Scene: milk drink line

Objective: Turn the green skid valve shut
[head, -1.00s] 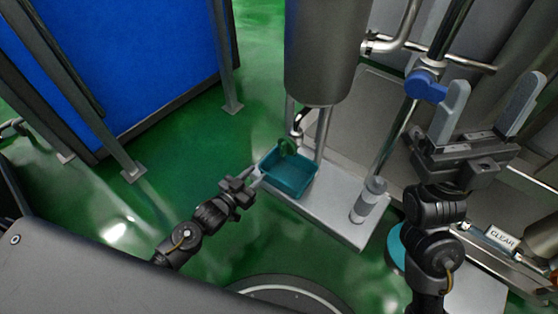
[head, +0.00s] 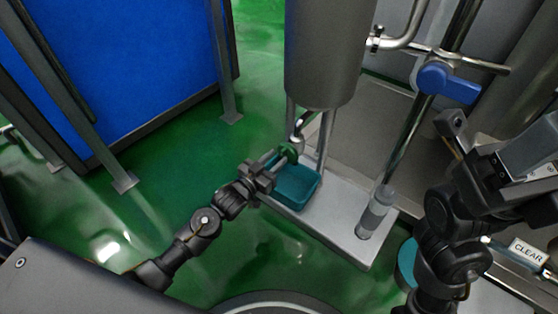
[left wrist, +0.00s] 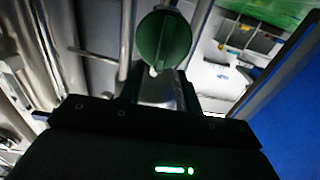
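The green skid valve (head: 289,152) is a small round handle below the steel tank, above a teal tray (head: 296,186). In the left wrist view the green handle (left wrist: 163,40) is upright, just beyond my fingers. My left gripper (head: 276,160) is at the valve in the head view, its fingers pointing at the handle. The fingers (left wrist: 160,88) look apart in the left wrist view, with the handle ahead of the gap. I cannot tell whether they touch it. My right gripper (head: 505,160) is at the right, partly cut off, away from the valve.
A steel tank (head: 322,55) stands over a skid plate (head: 345,238). A blue valve handle (head: 447,82) is on a pipe at the right. A grey cylinder (head: 375,213) stands on the plate. A blue panel (head: 110,70) is at left; green floor is free between.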

